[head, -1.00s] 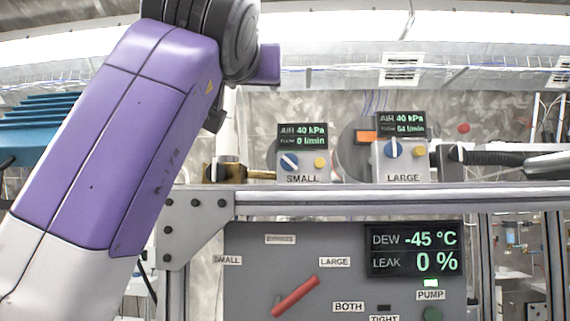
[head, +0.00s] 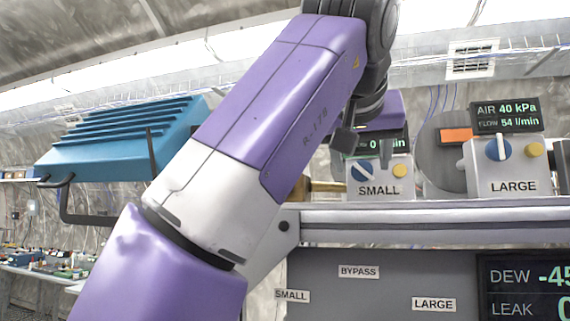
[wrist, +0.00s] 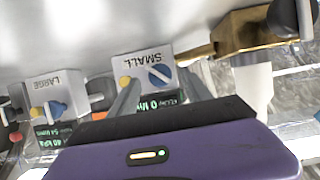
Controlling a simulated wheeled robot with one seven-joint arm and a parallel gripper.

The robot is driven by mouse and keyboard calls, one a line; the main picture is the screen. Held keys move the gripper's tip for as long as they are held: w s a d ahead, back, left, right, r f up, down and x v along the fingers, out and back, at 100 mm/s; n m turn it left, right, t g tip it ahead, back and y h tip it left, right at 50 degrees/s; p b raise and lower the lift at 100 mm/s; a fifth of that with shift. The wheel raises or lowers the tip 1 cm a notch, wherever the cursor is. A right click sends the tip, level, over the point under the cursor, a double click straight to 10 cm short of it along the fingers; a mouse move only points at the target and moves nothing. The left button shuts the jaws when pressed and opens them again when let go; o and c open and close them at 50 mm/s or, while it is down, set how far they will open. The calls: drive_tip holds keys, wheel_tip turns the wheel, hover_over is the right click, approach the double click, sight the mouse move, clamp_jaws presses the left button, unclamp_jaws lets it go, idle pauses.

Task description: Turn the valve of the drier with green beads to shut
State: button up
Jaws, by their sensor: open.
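No green beads show in either view, so I cannot tell which drier holds them. In the head view the SMALL box (head: 383,180) has a blue knob (head: 363,172) with a tilted white bar. The LARGE box (head: 512,170) has a blue knob (head: 497,148) with its bar near upright. In the wrist view the picture is upside down. My gripper (wrist: 163,82) is open and empty, its two fingers apart in front of the SMALL box (wrist: 143,66).
A brass fitting (wrist: 250,30) sits beside the SMALL box. A metal rail (head: 430,220) runs below the boxes, above a grey panel (head: 380,297) labelled BYPASS, SMALL and LARGE. A display (head: 525,290) is cut off at right. A blue ribbed unit (head: 125,140) hangs at left.

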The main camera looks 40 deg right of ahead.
sight(362, 170)
drive_tip(key=shift+p+x, duration=0.3)
drive_tip(key=shift+x, duration=1.2)
drive_tip(key=shift+c, duration=0.3)
clamp_jaws()
drive_tip(key=m+t+y+b, duration=0.1)
drive_tip(key=m+t, duration=0.1)
drive_tip(key=m, duration=0.1)
drive_tip(key=shift+d+m, duration=0.1)
drive_tip(key=shift+m, duration=0.2)
drive_tip(key=shift+s+m+t+y+b, duration=0.1)
drive_tip(key=shift+m+t+y+b, duration=0.5)
drive_tip(key=shift+m+t, duration=0.55)
drive_tip(key=shift+m, duration=0.35)
